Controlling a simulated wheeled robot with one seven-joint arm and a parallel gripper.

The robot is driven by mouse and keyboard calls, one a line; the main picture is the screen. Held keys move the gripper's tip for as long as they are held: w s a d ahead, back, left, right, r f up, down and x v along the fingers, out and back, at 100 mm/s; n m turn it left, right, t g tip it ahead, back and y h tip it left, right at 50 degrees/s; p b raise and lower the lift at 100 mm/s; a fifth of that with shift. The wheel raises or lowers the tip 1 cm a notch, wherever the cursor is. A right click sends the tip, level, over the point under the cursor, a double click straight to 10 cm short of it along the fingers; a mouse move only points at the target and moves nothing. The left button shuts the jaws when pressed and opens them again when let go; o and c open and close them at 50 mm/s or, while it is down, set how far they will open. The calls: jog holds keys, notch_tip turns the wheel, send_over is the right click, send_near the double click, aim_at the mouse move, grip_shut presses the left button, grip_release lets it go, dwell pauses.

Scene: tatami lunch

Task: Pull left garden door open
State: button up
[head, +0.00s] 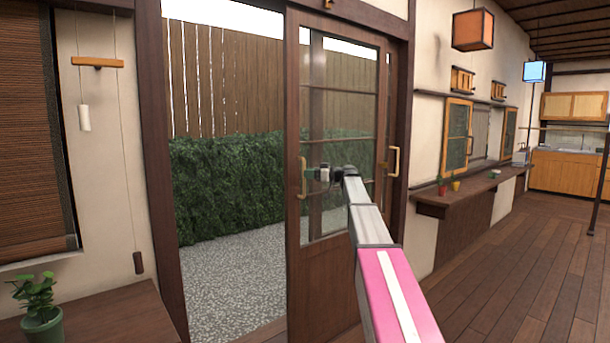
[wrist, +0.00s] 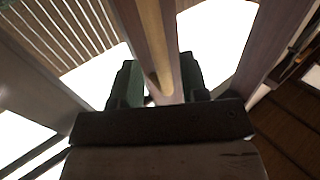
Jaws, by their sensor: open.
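The garden door (head: 324,275) is a dark wooden sliding panel with glass above. It stands at the right of a wide opening on the garden, overlapping another panel seen through its glass. A brass bar handle (head: 303,178) is on its left edge. My gripper (head: 313,174) is at this handle, with the arm reaching in from the lower right. In the wrist view, the brass handle (wrist: 155,45) runs between the two dark green open fingers of my gripper (wrist: 158,85). Whether a finger touches it I cannot tell.
A second brass handle (head: 395,161) is at the right of the doorway. A wooden bench (head: 105,318) with a potted plant (head: 40,310) stands at the lower left. A counter shelf (head: 470,193) runs along the right wall. The wooden floor (head: 500,265) at right is clear.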

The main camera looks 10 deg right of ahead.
jog(key=v, duration=0.8)
jog(key=s+a+f+m+g+h, duration=0.1)
jog(key=s+a+f+m+h, duration=0.15)
jog(key=s+f, duration=0.55)
jog(key=s+a+f+m+g+h, duration=0.15)
jog(key=s+a+f, duration=0.25)
jog(key=f, duration=0.8)
jog(key=s+a+f+m+g+h, duration=0.1)
jog(key=s+a+f+m+h, duration=0.2)
jog(key=s+f, duration=0.55)
jog(key=s+d+f+m+g+h, duration=0.1)
jog(key=s+f+m+g+h, duration=0.3)
jog(key=s+f, duration=1.8)
jog(key=s+m+h, duration=0.2)
jog(key=s+h, duration=0.1)
jog(key=h, duration=0.2)
jog(key=shift+s+d, duration=0.35)
